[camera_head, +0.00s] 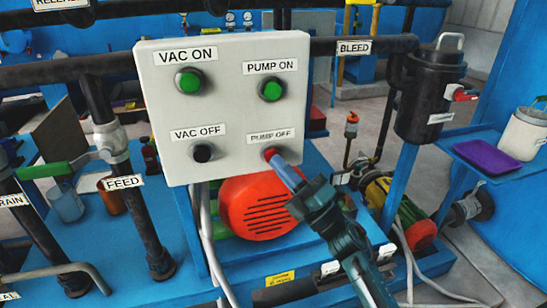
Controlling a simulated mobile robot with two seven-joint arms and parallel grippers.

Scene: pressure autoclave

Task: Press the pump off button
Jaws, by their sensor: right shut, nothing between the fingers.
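The pump off button (269,153) is a red button at the lower right of a pale grey control box (226,115), below its PUMP OFF label (270,136). My right gripper (276,163) comes up from the lower right, shut and empty. Its blue-grey fingertips are at the red button and hide part of it. They look to be touching it or very close; I cannot tell which, nor whether the button is pushed in. My left gripper is not in view.
The box also holds a green VAC ON button (188,81), a green PUMP ON button (271,89) and a black VAC OFF button (203,152). A red motor cover (258,207) sits below. A black canister (430,95) stands right; dark pipes run left.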

